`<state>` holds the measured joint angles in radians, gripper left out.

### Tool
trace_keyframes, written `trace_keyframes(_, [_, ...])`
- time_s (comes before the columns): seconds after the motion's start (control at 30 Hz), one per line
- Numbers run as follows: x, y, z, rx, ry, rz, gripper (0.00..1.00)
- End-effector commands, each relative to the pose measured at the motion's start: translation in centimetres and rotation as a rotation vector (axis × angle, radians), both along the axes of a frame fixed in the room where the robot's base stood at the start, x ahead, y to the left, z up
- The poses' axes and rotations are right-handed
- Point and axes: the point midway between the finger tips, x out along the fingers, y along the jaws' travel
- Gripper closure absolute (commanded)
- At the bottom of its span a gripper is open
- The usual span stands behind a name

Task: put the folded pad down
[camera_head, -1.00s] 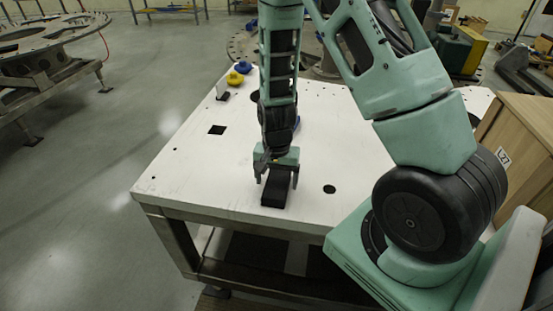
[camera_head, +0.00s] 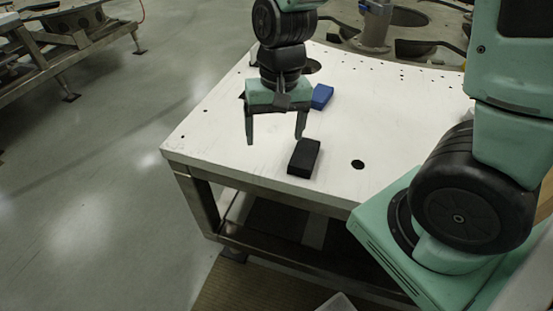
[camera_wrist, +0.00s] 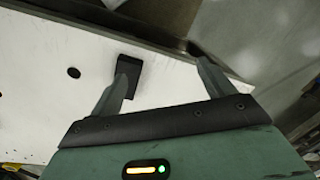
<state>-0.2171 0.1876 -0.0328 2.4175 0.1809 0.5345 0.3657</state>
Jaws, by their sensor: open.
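The folded pad, a black block (camera_head: 304,158), lies on the white tabletop (camera_head: 215,135) near its front edge. My gripper (camera_head: 275,140) is open and empty, up and to the left of the pad in the head view, with its fingers pointing down and apart from it. In the wrist view the pad (camera_wrist: 130,70) lies on the table beyond the left finger, which covers part of it. My gripper (camera_wrist: 160,80) shows its two fingers spread wide there.
A blue block (camera_head: 321,96) lies on the table behind the pad. A round black hole (camera_head: 357,164) is to the pad's right. The table's front edge is close to the pad. The left part of the tabletop is clear.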

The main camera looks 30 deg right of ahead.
Motion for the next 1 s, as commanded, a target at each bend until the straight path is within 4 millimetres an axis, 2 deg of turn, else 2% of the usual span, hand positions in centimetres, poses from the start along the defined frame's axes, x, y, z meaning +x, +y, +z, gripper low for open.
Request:
trace_keyframes(0.03, [-2.4,3.4,1.4,0.015,-0.018,0.198,0.19])
trace_keyframes(0.1, [-5.8,6.7,2.8,0.018,-0.036,0.457,0.19])
trace_keyframes(0.2, [-10.1,9.4,4.0,0.004,-0.059,0.753,0.19])
trace_keyframes(0.33, [-13.3,10.6,4.6,-0.019,-0.073,0.969,0.19])
trace_keyframes(0.43, [-14.0,10.8,4.7,-0.026,-0.076,1.019,0.19])
trace_keyframes(0.73, [-13.9,10.8,4.3,-0.024,-0.075,1.015,0.19])
trace_keyframes(1.0, [-13.8,10.7,-0.2,-0.025,-0.076,1.011,0.19])
